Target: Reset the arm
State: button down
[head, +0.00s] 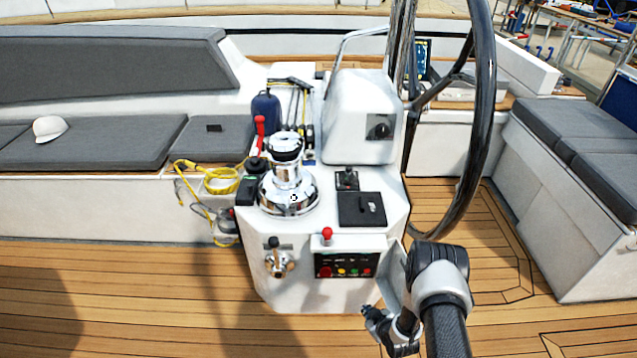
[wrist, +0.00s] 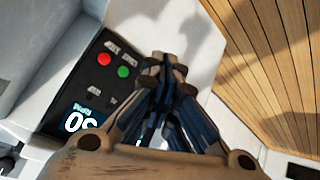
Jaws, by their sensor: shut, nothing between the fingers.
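My gripper (wrist: 170,62) shows in the wrist view with its dark fingers together and nothing between them. It is in front of a pale surface, beside a black panel (wrist: 78,100) with a red button (wrist: 104,59), a green button (wrist: 123,72) and a lit display (wrist: 80,118). I cannot tell whether the fingers touch anything. In the head view my arm (head: 440,280) is at the lower right, in front of the white console (head: 300,295). The gripper's fingertips cannot be made out clearly there.
The console carries a chrome winch (head: 289,180), a red-knobbed lever (head: 327,235) and a button panel (head: 345,265). A large steering wheel (head: 484,110) rises behind my arm. Cushioned benches stand left (head: 95,143) and right (head: 585,140). Open teak floor (head: 130,290) lies front left.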

jog(key=w+d+r+m+g+h, duration=0.1)
jog(key=w+d+r, duration=0.15)
jog(key=r, duration=1.35)
jog(key=w+d+r+m+h, duration=0.1)
jog(key=w+r, duration=0.3)
jog(key=r, duration=1.1)
jog(key=s+a+r+m+g+h, duration=0.1)
jog(key=s+r+m, duration=0.1)
jog(key=s+r, duration=0.85)
jog(key=s+a+r+m+g, duration=0.1)
jog(key=s+a+r+m, duration=0.1)
jog(key=s+r, duration=0.85)
jog(key=s+a+r, duration=0.1)
jog(key=s+r, duration=0.1)
jog(key=s, duration=0.6)
jog(key=s+a+r+m+g, duration=0.1)
jog(key=s+a+r, duration=0.1)
jog(key=s, duration=0.6)
jog(key=shift+r+y, duration=0.4)
jog(key=shift+r, duration=0.45)
jog(key=shift+s+a, duration=0.1)
